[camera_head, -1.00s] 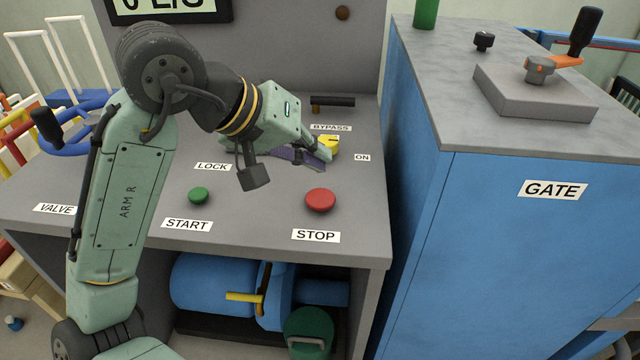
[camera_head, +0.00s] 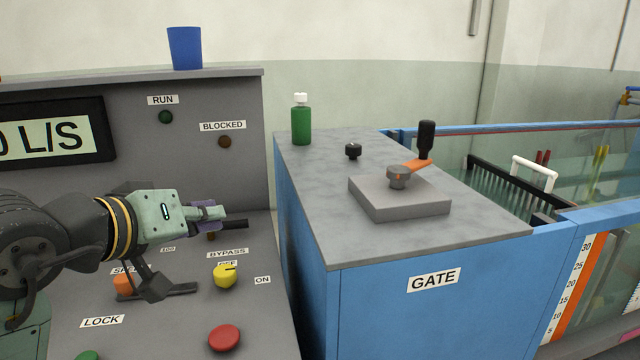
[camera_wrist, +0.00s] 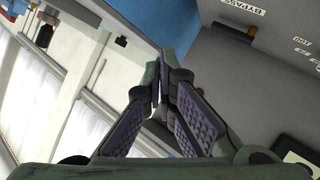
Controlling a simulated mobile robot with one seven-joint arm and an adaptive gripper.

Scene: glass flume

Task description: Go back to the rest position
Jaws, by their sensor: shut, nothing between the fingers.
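My gripper (camera_head: 215,213) is in the head view, above the control console (camera_head: 200,330) and pointing right. Its fingers are shut with nothing between them. The wrist view shows the purple-padded fingers (camera_wrist: 168,90) meeting at their tips. I cannot tell whether the fingers touch anything.
A red stop button (camera_head: 224,337) is at the console front. A blue cup (camera_head: 185,48) stands on the console's top ledge. The blue GATE cabinet (camera_head: 400,310) on the right carries a green bottle (camera_head: 301,122) and a crank (camera_head: 398,176). The air above the cabinet is clear.

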